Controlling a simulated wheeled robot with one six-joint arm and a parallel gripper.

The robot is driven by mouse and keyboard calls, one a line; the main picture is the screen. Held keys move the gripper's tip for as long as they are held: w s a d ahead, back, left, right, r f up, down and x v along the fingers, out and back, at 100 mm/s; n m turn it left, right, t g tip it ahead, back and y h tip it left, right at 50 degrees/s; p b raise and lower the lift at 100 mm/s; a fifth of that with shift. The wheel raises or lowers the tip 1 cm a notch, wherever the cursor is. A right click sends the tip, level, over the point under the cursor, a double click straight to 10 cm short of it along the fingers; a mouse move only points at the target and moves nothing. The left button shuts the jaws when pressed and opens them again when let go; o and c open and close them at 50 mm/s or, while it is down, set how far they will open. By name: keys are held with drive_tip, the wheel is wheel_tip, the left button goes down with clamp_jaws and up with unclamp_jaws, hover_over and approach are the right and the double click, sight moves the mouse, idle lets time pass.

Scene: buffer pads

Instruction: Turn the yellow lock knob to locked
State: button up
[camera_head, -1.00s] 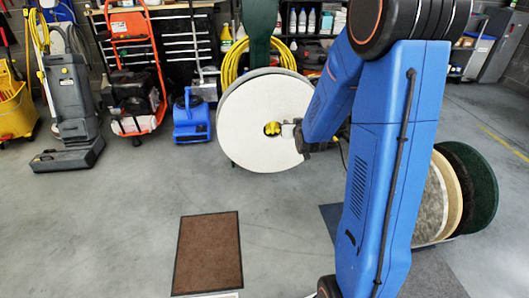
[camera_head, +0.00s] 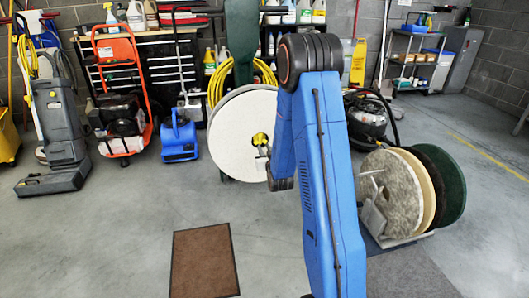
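The yellow lock knob (camera_head: 260,139) sits at the centre of a large white round pad (camera_head: 235,116). The pad stands upright, facing me, in front of a dark green machine handle or post (camera_head: 241,40). My gripper (camera_head: 262,151) is at the knob, just below and to its right, and covers part of it. The gripper is small here and partly hidden by my blue arm, so I cannot tell whether its fingers touch the knob or are shut. The knob's exact turn angle is too small to read.
A rack (camera_head: 402,239) at right holds several upright round pads. A brown mat (camera_head: 204,262) lies on the floor in front. A blue blower (camera_head: 179,138), an orange-framed machine (camera_head: 121,95) and a grey upright cleaner (camera_head: 59,125) stand at left. Open floor lies between.

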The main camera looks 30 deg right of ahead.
sight(260, 139)
drive_tip(key=shift+x, duration=4.15)
drive_tip(key=shift+d, duration=0.1)
drive_tip(key=shift+c, duration=0.5)
clamp_jaws()
